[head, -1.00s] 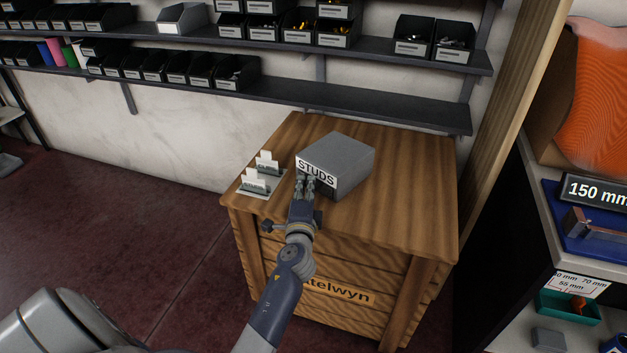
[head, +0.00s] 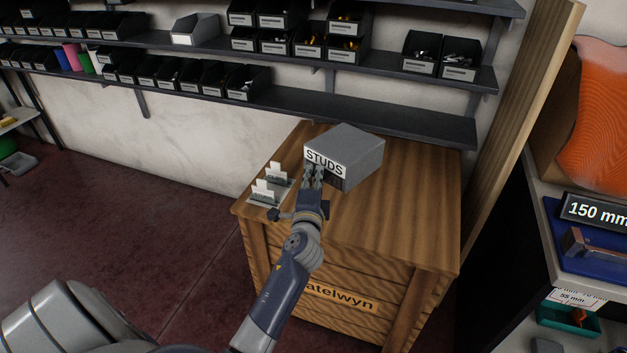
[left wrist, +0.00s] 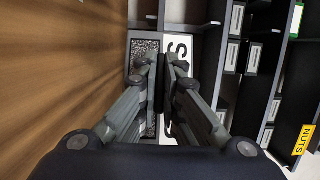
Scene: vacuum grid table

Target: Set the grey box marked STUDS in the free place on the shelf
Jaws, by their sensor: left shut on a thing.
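The grey box marked STUDS (head: 352,150) is over the wooden chest (head: 400,225), its label facing me. My left gripper (head: 313,178) is shut on the front of the box, below the label. In the left wrist view the fingers (left wrist: 160,75) close at the box front, and part of the white label (left wrist: 181,45) with an S shows. The box appears slightly raised off the chest top; the gap is hard to see. The lower wall shelf (head: 390,121) has a long bare stretch right of its black bins. My right gripper is not in view.
Small card holders (head: 268,187) stand at the chest's left edge. Black bins (head: 243,82) line the lower shelf's left part. The upper shelf (head: 400,76) above the bare stretch carries more bins. A wooden post (head: 520,120) stands at the right.

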